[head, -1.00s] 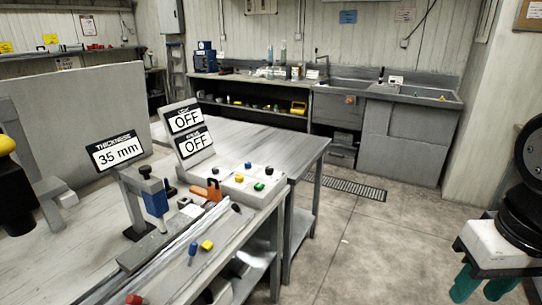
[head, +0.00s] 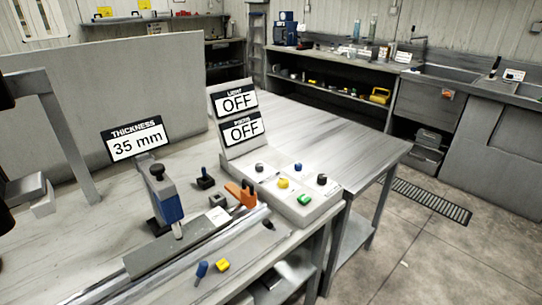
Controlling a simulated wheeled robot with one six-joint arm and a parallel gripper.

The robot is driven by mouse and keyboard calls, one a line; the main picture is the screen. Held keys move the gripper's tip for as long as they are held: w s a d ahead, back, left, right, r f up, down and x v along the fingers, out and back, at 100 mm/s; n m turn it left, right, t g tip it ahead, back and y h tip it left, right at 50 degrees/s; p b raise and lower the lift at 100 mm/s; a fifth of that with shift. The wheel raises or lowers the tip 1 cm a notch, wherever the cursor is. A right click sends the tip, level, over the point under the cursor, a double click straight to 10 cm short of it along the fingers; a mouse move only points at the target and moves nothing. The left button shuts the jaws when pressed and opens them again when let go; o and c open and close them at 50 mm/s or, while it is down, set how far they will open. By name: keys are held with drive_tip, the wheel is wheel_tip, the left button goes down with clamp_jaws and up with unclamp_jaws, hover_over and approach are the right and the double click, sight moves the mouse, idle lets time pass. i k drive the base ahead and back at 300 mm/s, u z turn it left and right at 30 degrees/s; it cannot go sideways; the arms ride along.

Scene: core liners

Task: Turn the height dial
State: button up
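A grey stand with a blue body (head: 172,208) and a dark knob (head: 157,172) on its top stands on the bench beside a metal rail. Behind it, a "THICKNESS" sign (head: 137,138) reads 35 mm. A small dark knob on a square base (head: 205,180) sits to the right of the stand. I see no label naming a height dial, so I cannot tell which knob it is. My gripper is not clearly in view.
An orange clamp (head: 240,194) stands by the rail (head: 190,250). Blue and yellow pieces lie nearer. Open floor (head: 420,255) is at the right.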

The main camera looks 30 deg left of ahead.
sight(259, 167)
drive_tip(key=u, duration=0.6)
drive_tip(key=i, duration=1.1)
drive_tip(key=u, duration=0.3)
